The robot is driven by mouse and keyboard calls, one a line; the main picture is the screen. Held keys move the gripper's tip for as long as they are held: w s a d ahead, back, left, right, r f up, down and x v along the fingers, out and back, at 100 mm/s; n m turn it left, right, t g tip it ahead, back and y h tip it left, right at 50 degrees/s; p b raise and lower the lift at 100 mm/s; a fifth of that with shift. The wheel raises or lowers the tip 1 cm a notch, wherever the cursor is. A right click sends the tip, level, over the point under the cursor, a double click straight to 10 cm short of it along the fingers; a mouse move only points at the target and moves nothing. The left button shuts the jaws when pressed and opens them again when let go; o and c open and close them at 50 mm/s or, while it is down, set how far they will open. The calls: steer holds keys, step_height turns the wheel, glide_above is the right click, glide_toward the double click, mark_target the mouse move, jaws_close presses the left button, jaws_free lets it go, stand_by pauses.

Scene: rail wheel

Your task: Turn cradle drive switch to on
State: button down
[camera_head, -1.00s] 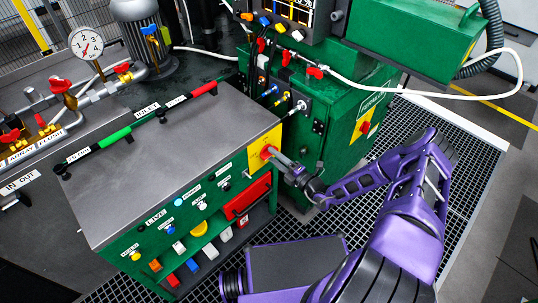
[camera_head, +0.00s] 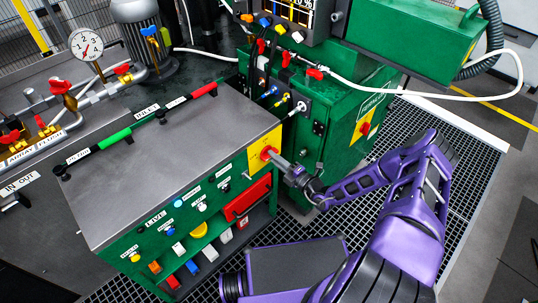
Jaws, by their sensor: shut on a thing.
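A red rotary switch (camera_head: 267,153) sits on a yellow plate (camera_head: 257,145) at the right end of the green control console's front. I take it as the cradle drive switch, though its label is too small to read. My gripper (camera_head: 275,158) reaches in from the right and is shut on the red switch knob. The gripper's fingers partly cover the knob, so its exact pointing angle is hard to tell.
The green console (camera_head: 135,255) carries buttons, coloured levers and a red handle (camera_head: 247,198) just below the switch. A green cabinet (camera_head: 345,125) with another red knob (camera_head: 365,128) stands behind my wrist. Grating floor (camera_head: 470,165) lies to the right.

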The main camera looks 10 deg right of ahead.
steer(key=shift+m+b, duration=0.8)
steer(key=shift+m, duration=1.3)
steer(key=m+b, duration=0.1)
steer(key=m, duration=0.3)
steer(key=shift+m+b, duration=0.3)
steer(key=shift+m+b, duration=0.65)
steer(key=shift+m, duration=1.65)
